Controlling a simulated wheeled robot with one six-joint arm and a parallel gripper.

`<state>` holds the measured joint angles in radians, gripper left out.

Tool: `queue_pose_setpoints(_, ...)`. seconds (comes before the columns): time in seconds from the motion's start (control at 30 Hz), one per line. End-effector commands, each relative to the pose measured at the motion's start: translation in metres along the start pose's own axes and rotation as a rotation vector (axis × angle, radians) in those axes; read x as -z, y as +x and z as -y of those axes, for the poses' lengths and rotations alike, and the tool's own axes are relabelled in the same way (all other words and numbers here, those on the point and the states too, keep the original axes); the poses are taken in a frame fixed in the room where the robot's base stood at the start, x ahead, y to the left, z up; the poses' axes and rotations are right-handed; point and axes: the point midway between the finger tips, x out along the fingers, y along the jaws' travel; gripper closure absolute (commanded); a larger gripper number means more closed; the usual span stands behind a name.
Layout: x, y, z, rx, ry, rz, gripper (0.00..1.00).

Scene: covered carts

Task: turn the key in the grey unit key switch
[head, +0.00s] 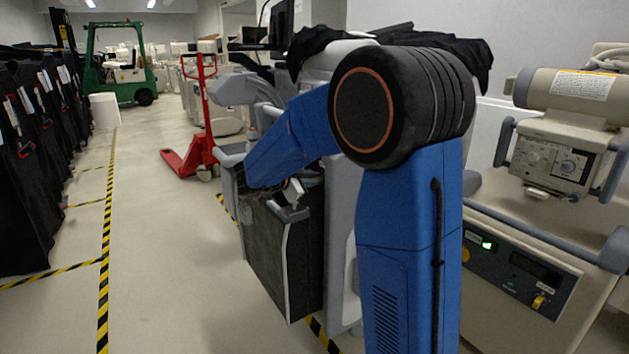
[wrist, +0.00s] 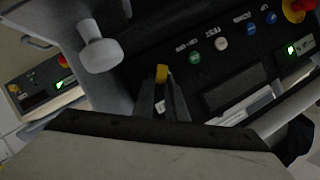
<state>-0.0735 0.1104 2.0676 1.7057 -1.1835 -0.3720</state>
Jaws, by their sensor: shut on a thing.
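The grey unit's dark control panel (wrist: 215,75) fills the upper right of the wrist view, seen at a tilt. A yellow key (wrist: 162,72) shows there at the tips of my gripper (wrist: 163,90). The two dark fingers are closed on the key, one on each side. The key switch body under the key is hidden by the fingers, so I cannot tell its angle. In the head view my blue arm reaches left toward the grey unit (head: 345,215), and its panel and key are hidden there.
A row of buttons, with a green one (wrist: 195,57) and a blue one (wrist: 247,30), runs beside the key, with a red stop knob (wrist: 297,8) at its end. A pale round knob (wrist: 101,54) stands close left. A beige unit (head: 520,270) with another yellow key is at right.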

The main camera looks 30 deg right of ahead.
Motion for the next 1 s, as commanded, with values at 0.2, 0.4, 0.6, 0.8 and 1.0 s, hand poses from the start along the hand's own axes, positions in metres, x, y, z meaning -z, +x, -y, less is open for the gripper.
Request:
queue_pose_setpoints(0.2,0.0002,0.0004,0.0018,-0.044,-0.094,0.003,1.00)
queue_pose_setpoints(0.4,0.0002,0.0004,0.0015,-0.046,-0.101,0.004,1.00)
queue_pose_setpoints(0.6,-0.0002,0.0007,0.0030,-0.070,-0.147,0.006,1.00)
queue_pose_setpoints(0.8,0.0001,0.0010,0.0055,-0.127,-0.272,0.012,1.00)
queue_pose_setpoints(1.0,0.0003,0.0010,0.0052,-0.142,-0.307,0.013,1.00)
